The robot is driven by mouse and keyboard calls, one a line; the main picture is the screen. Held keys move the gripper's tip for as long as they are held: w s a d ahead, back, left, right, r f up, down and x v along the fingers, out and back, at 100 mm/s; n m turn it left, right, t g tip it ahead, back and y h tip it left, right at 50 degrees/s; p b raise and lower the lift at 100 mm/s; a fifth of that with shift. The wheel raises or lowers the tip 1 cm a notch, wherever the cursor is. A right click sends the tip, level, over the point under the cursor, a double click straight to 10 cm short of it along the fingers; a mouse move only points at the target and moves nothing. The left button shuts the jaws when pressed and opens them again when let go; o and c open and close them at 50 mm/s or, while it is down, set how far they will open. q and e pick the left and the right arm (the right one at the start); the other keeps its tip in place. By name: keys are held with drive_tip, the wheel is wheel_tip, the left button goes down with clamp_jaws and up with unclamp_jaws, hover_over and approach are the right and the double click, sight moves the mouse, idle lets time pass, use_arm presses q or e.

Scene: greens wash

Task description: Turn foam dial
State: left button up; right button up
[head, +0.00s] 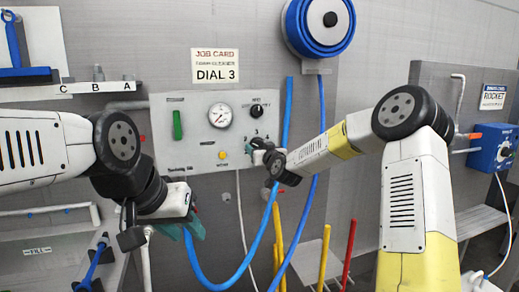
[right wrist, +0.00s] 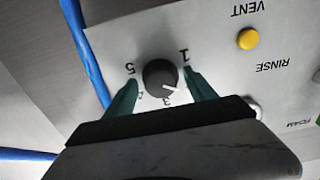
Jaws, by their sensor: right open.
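The foam dial (right wrist: 160,77) is a dark round knob with numbers around it, upside down in the right wrist view. Its white mark points down and right, near the 3. My right gripper (head: 253,149) is open at the control panel (head: 184,148). Its teal fingers (right wrist: 163,92) stand on either side of the dial; I cannot tell whether they touch it. In the head view the gripper hides the dial.
A card (head: 215,66) above the panel reads DIAL 3. The panel has a gauge (head: 220,115), a black knob (head: 257,110), a green handle (head: 177,125) and a yellow button (head: 222,155). Blue hose (head: 288,110) hangs close to my right gripper. A blue box (head: 492,147) is at right.

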drive_tip(key=shift+w, duration=0.1)
drive_tip(key=c, duration=1.4)
drive_tip(key=shift+m, duration=0.3)
drive_tip(key=m, duration=1.1)
drive_tip(key=shift+a, duration=0.1)
